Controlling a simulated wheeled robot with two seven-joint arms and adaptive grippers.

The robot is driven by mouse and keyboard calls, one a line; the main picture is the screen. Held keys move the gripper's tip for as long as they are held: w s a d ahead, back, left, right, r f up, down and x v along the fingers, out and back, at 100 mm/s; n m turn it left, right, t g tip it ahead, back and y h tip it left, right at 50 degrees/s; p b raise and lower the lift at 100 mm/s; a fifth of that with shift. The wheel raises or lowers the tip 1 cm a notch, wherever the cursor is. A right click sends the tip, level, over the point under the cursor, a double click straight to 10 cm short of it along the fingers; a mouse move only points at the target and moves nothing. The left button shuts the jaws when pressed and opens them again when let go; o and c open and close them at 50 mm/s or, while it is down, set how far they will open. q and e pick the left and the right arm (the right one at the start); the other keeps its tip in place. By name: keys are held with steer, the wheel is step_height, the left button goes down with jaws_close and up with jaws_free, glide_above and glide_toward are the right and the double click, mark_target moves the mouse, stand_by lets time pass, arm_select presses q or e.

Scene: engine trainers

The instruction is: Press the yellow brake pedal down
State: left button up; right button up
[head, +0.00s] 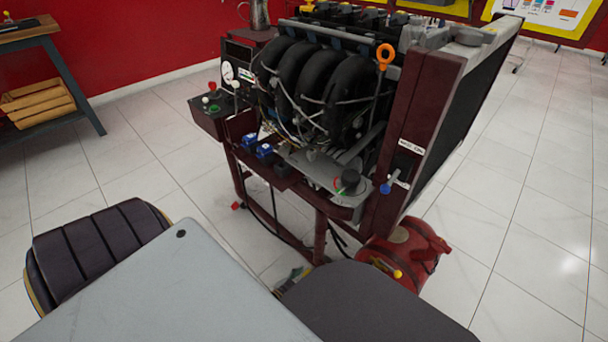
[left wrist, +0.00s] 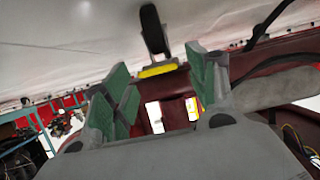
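The yellow brake pedal (left wrist: 157,71) shows in the left wrist view as a yellow pad at the end of a black arm (left wrist: 153,28). My left gripper (left wrist: 163,84) is open, with green-padded fingers spread apart. The pedal appears in the gap between its fingertips, beyond them; no contact is visible. In the head view, only a small greenish piece, probably my left gripper (head: 292,278), shows below the engine stand. I cannot make out the pedal in the head view. My right gripper is in neither view.
The engine trainer (head: 320,110) on its dark red frame fills the middle of the head view. A red tank (head: 402,248) stands at its lower right. A bench (head: 38,36) with a wooden crate (head: 38,100) is at the far left. The tiled floor at right is clear.

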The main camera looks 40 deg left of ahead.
arm_select(q)
jaws_close()
steer(key=shift+f+t+b, duration=0.3)
steer(key=shift+f+t, duration=0.25)
steer(key=shift+t, duration=0.15)
stand_by(0.3)
stand_by(0.4)
steer(key=shift+o, duration=0.8)
jaws_free()
steer(key=shift+s, duration=0.1)
